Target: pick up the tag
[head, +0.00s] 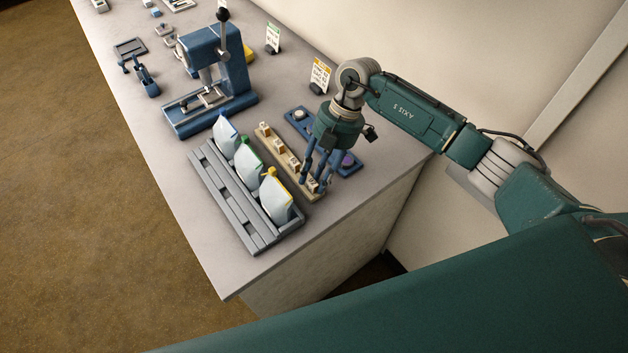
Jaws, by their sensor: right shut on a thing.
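My right gripper (315,178) points down at the near end of a tan rack (304,188) on the bench. Its fingers are shut on a small pale tag (313,187) at that end of the rack. The fingers partly hide the tag, and I cannot tell whether it is clear of the rack. Several similar small pale tags (280,147) stand in a row along the rest of the rack. My left gripper is not in view.
Left of the rack, a grey holder (229,205) carries pouches with green, yellow and blue tops. A blue strip (297,117) with round parts lies to the right, partly behind the gripper. A blue press-like device (215,75) and small signs (320,74) stand farther back. The bench's near corner is clear.

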